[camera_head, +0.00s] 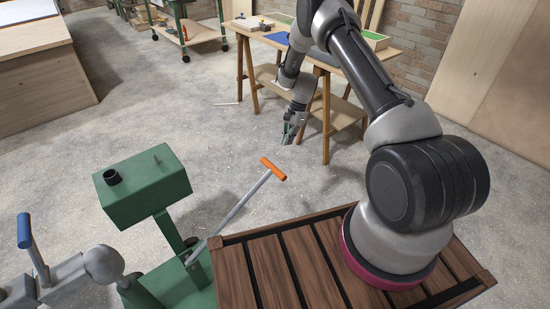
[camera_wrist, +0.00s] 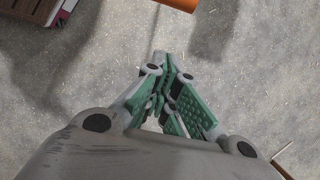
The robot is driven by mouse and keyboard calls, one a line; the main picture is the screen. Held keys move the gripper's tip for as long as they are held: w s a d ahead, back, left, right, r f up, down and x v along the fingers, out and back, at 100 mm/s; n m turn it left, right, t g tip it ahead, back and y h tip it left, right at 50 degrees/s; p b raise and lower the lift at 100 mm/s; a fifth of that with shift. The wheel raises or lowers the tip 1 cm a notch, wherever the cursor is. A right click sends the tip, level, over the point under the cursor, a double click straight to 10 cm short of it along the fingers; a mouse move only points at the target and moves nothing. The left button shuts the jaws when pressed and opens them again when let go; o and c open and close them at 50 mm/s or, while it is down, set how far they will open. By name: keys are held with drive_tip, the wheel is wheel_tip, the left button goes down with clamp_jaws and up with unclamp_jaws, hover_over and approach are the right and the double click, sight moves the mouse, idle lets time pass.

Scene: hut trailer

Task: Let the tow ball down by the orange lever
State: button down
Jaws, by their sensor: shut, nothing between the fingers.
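The orange lever grip (camera_head: 273,169) is a crossbar at the top of a grey rod (camera_head: 236,211). The rod leans up and to the right from the base of a green machine (camera_head: 145,188). A grey ball (camera_head: 104,264), which looks like the tow ball, sits left of the green post. My gripper (camera_head: 286,142) hangs beyond and a little above the orange grip in the head view, apart from it. In the wrist view my gripper (camera_wrist: 160,60) is shut and empty. Part of the orange grip (camera_wrist: 180,4) shows at the top edge there. The lever's foot is partly hidden.
A blue-handled lever (camera_head: 24,230) stands at the left. My slatted wooden deck is at the lower right. A workbench (camera_head: 330,70) with trays stands behind my arm. A green trolley (camera_head: 190,35) and a wooden cabinet (camera_head: 40,70) are farther back. The grey floor between is mostly clear.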

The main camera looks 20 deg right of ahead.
drive_tip(key=shift+f, duration=0.1)
drive_tip(key=s+a+f, duration=0.2)
drive_tip(key=a+f, duration=0.4)
drive_tip(key=shift+s+f, duration=0.25)
drive_tip(key=shift+f, duration=0.1)
idle(0.4)
